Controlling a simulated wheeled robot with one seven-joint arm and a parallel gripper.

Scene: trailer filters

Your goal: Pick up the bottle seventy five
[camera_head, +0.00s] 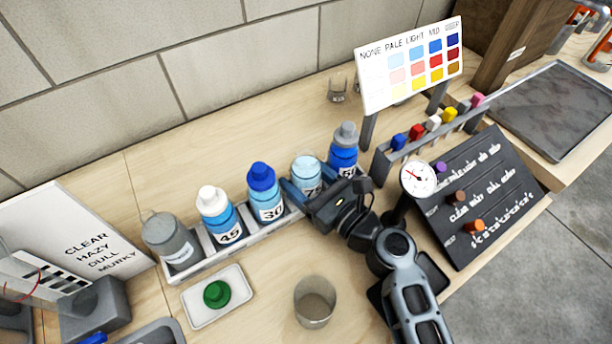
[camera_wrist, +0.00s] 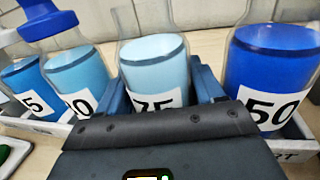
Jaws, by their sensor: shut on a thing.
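My gripper (camera_head: 315,186) is shut on this bottle from the front right. The bottle's base is hidden, so I cannot tell whether it touches the rack.
Bottles marked 30 (camera_head: 265,195), 45 (camera_head: 218,217) and 50 (camera_head: 343,150) stand close by in the white rack (camera_head: 239,246). A grey bottle (camera_head: 167,240) stands at its left end. In front are a clear cup (camera_head: 315,302) and a tray (camera_head: 232,305) with a green cap.

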